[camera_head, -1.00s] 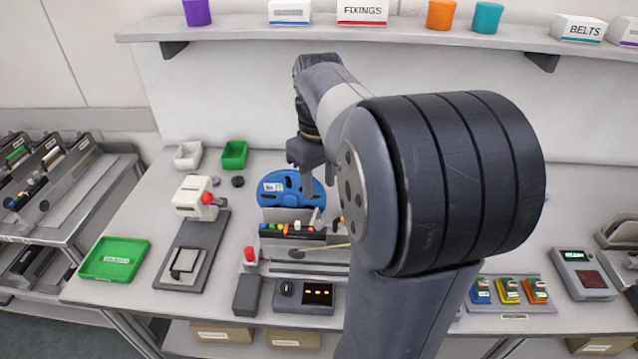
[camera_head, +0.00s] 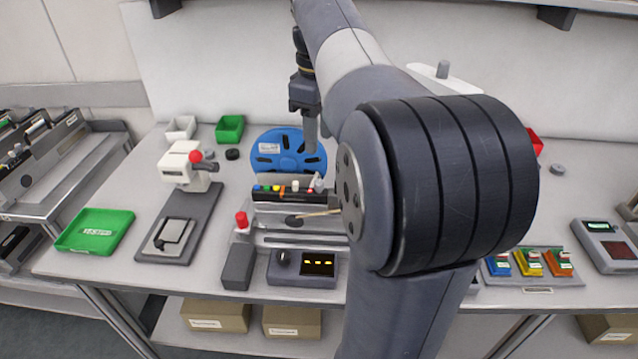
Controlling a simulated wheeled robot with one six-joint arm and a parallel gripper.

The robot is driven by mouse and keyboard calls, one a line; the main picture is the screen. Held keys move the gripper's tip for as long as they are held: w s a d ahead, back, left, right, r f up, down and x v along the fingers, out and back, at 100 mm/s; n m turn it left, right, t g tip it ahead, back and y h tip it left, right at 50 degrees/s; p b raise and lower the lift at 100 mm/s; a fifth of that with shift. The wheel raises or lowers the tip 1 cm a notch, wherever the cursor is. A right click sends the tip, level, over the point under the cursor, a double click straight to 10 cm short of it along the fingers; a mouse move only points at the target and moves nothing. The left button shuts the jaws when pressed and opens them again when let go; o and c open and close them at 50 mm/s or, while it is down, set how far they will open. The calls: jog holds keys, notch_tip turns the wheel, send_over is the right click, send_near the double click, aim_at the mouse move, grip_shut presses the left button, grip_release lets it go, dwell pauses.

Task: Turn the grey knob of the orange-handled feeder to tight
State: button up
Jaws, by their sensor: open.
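A dark feeder (camera_head: 325,196) lies on the bench station below a blue reel (camera_head: 289,153). Small coloured parts, some of them orange, line its top edge. A small grey piece (camera_head: 319,186) stands near the right end of that row. I cannot tell whether it is the grey knob or how it is set. No orange handle shows clearly, and my arm hides the feeder's right part. My gripper (camera_head: 311,140) points down in front of the reel's right side, above the feeder and apart from it. It is open and looks empty.
A white press with a red knob (camera_head: 195,156) stands to the left, with a green tray (camera_head: 95,232) beyond it. A red button (camera_head: 242,219) and a small display box (camera_head: 302,267) sit at the front. Coloured blocks (camera_head: 530,263) lie right. My arm covers the bench's middle right.

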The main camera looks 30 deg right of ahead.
aim_at(319, 182)
notch_tip(319, 182, down, 10)
jog(key=shift+r+b, duration=0.1)
jog(key=shift+b, duration=0.8)
jog(key=shift+c, duration=0.5)
grip_shut()
